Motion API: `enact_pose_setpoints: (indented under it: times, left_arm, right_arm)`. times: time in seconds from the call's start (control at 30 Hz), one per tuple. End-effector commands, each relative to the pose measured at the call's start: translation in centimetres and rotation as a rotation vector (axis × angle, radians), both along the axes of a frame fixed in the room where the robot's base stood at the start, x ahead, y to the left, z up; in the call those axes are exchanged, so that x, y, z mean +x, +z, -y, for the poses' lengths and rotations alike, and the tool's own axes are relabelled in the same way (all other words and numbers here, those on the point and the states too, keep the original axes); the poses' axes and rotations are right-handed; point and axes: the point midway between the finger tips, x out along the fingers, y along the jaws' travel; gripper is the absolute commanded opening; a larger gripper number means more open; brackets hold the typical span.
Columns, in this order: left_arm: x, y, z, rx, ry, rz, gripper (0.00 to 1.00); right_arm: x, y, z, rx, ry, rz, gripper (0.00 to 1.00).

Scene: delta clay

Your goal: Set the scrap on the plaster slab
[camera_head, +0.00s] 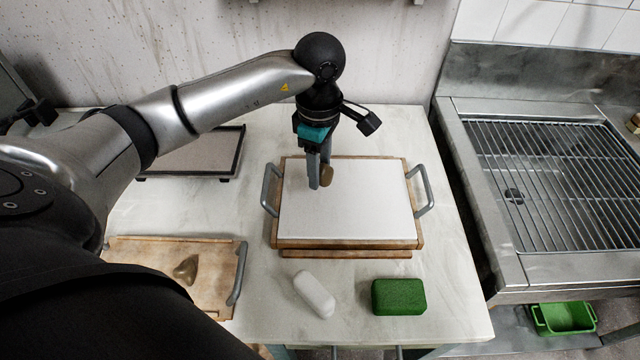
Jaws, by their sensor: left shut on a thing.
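The plaster slab (360,215) is a white square block on a wooden board with grey metal handles, in the middle of the worktop. My left gripper (320,182) comes in from the left and points down over the slab's upper left part. It is shut on a small brown clay scrap (328,174), which is partly hidden by the fingers. I cannot tell whether the scrap touches the slab. My right gripper is not in view.
A wooden tray (212,290) with a brown lump (187,268) lies at the lower left. A white block (314,293) and a green sponge (398,296) lie in front of the slab. A dark-rimmed tray (205,158) is behind left. A metal sink with a grate (560,165) is at right.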

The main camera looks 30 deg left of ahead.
Motion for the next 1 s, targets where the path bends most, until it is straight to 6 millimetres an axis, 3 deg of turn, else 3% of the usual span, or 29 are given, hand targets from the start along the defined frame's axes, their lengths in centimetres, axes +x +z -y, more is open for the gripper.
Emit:
enact_pose_setpoints:
  times: [0.17, 0.4, 0.8, 0.83, 1.0]
  left_arm:
    - [0.0, -1.3, 0.0, 0.000, 0.000, -0.001, 0.00]
    - [0.0, -4.6, 0.0, 0.001, 0.000, -0.001, 0.00]
    - [0.1, -5.0, 0.0, 0.001, 0.000, 0.002, 0.00]
    - [0.0, -5.0, 0.0, 0.001, 0.000, 0.002, 0.52]
    - [0.0, -4.9, 0.0, 0.001, 0.000, 0.001, 0.71]
  right_arm:
    - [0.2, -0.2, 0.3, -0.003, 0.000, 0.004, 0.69]
    - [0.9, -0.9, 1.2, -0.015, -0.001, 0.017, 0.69]
    - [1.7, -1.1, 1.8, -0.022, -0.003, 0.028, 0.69]
    - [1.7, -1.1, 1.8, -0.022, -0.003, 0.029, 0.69]
    - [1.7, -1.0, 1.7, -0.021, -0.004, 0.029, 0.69]
